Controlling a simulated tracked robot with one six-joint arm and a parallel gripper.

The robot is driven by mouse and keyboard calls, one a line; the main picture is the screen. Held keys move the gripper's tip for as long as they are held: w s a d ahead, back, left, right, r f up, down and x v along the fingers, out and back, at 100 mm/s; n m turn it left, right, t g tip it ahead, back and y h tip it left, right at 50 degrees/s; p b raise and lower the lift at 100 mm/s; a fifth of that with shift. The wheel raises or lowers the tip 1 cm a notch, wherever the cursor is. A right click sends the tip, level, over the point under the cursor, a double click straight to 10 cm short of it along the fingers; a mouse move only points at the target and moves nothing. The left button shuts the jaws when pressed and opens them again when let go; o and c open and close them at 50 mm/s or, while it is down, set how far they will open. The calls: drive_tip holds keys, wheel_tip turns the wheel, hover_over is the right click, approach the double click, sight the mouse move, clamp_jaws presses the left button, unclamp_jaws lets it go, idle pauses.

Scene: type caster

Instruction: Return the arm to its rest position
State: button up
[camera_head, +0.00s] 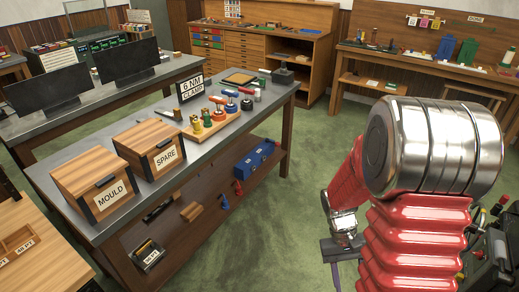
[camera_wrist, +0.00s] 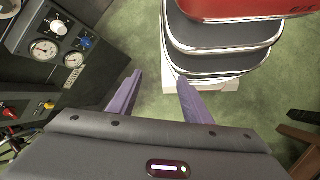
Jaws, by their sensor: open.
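My red arm with a silver end cap (camera_head: 425,145) fills the right side of the head view. My gripper (camera_head: 348,272) hangs low in front of it, over the green floor, and is partly cut off by the frame edge. In the wrist view my gripper's two purple fingers (camera_wrist: 158,92) stand well apart. The gripper is open, and nothing shows between the fingers but green floor.
A dark machine panel with gauges (camera_wrist: 45,48) is at the left of the wrist view. A grey-topped bench (camera_head: 105,222) carries wooden boxes marked MOULD (camera_head: 93,184) and SPARE (camera_head: 149,149). Wooden workbenches line the back. Green floor (camera_head: 290,190) is open between bench and arm.

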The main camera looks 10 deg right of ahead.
drive_tip(key=a+r+n+t, duration=0.1)
drive_tip(key=a+r+t, duration=0.4)
drive_tip(key=r, duration=0.8)
drive_tip(key=a+r+n+t+y, duration=0.1)
drive_tip(key=a+r+t, duration=0.5)
drive_tip(key=a+r, duration=0.4)
wheel_tip(320, 180, up, 3)
drive_tip(key=shift+s+f+n+t+y, duration=0.1)
drive_tip(key=shift+s+n+t+y, duration=0.05)
drive_tip(key=shift+n+t+y, duration=0.15)
idle(1.3)
drive_tip(key=shift+c, duration=0.2)
idle(0.7)
drive_tip(key=shift+c, duration=1.4)
drive_tip(key=shift+d, duration=0.1)
drive_tip(key=shift+c, duration=0.2)
